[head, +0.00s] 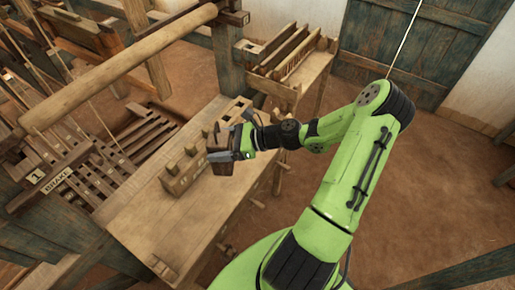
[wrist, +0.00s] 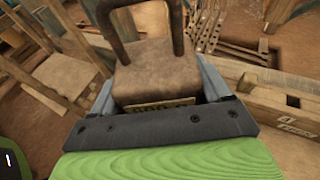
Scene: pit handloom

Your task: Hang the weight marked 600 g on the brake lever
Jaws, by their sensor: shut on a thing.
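My gripper (head: 230,149) is shut on a brown block-shaped weight (head: 220,150), held above the wooden bench. In the wrist view the weight (wrist: 158,70) sits between the two fingers, with a thick loop handle on its top. A pale label (wrist: 160,104) shows low on the weight; its marking is mostly hidden and cannot be read. The brake lever (head: 52,178) is a dark wooden bar at the left in the head view, by a plate reading BRAKE (head: 57,181) and a tag with a 1 (head: 37,176).
A wooden block stand (head: 178,183) with several raised pieces is on the bench (head: 150,225), beside my gripper. Loom slats (head: 130,135) and a thick round beam (head: 120,68) lie toward the left. A slotted rack (head: 290,60) stands behind. Open floor lies at right.

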